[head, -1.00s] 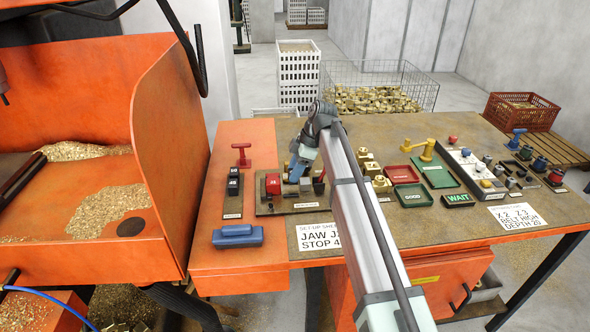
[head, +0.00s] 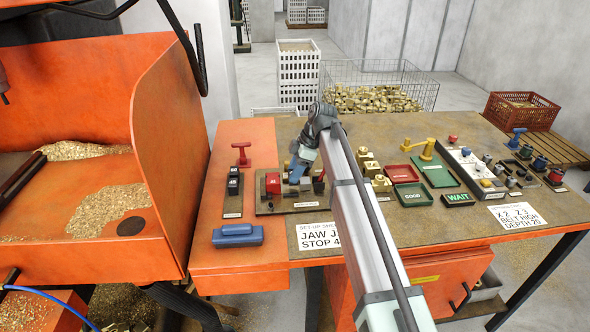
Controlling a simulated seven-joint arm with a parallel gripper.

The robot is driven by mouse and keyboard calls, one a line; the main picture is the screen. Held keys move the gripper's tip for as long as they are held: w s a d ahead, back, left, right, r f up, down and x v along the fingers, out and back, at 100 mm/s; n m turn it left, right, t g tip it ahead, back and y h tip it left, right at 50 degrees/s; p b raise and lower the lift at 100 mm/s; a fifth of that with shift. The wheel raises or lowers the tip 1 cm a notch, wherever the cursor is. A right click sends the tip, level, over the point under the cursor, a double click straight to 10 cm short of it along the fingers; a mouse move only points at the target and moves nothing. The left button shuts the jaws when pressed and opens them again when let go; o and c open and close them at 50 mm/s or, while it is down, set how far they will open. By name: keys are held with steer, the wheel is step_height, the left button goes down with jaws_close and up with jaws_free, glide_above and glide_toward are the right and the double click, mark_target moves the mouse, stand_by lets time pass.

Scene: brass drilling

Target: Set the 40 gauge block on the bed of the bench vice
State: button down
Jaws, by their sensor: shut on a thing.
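The bench vice (head: 272,186) is on the work table, on a flat brown base plate, with a red jaw at its left and a red handle part at its right. My gripper (head: 296,178) points down over the middle of the vice. It is shut on a small block between the red parts. The block is mostly hidden by the fingers, and its number cannot be read. I take it to be the 40 gauge block. Whether it touches the vice bed cannot be told. Two dark blocks (head: 233,181) stand on a rack left of the vice.
A blue block-shaped item (head: 238,235) lies at the front left, and a red T-shaped handle (head: 241,154) stands behind the rack. Brass parts (head: 371,169), red and green trays (head: 407,195) and a control box (head: 470,168) are to the right. An orange machine guard (head: 170,140) rises at left.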

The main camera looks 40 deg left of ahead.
steer(key=shift+f, duration=0.7)
stand_by(1.1)
steer(key=shift+c, duration=0.7)
jaws_free()
steer(key=shift+r, duration=3.5)
